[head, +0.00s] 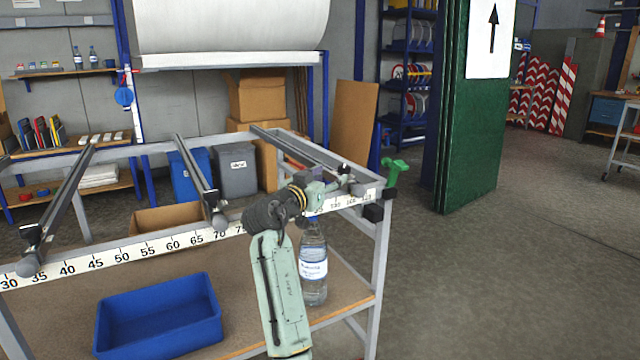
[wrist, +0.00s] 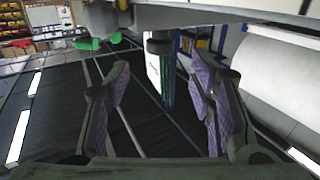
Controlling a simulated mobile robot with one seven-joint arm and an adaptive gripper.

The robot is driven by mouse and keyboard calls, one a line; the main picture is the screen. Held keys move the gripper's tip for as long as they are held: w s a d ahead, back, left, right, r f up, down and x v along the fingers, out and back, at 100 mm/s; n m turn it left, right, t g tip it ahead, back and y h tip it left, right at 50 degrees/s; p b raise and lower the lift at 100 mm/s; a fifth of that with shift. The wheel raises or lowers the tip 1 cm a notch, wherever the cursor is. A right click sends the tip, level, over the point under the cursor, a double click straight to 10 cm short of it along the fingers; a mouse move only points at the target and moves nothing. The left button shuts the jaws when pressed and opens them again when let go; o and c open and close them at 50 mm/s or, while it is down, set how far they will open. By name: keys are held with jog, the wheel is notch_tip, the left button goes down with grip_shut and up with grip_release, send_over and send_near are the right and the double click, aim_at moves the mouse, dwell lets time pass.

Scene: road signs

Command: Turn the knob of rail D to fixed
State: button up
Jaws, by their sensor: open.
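My gripper (head: 318,190) is at the right end of the frame's scale bar, in front of the right rail (head: 300,148). In the wrist view my gripper (wrist: 161,78) has its two purple-padded fingers spread wide, with nothing held between them. A small dark knob-like cylinder (wrist: 159,44) hangs under a pale bar beyond the gap between the fingertips, apart from both. No rail letters or knob markings are readable, so I cannot tell the knob's setting.
The left rail (head: 62,200) and middle rail (head: 196,170) have rounded grey ends at the scale bar (head: 150,248). A green handle (head: 395,168) sticks out at the right corner. A water bottle (head: 314,268) and blue bin (head: 160,318) stand on the lower shelf. Floor is clear right.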

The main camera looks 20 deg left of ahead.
jog(key=shift+s+a, duration=0.2)
jog(key=shift+s, duration=0.95)
jog(key=shift+s+a, duration=0.15)
jog(key=shift+s, duration=0.95)
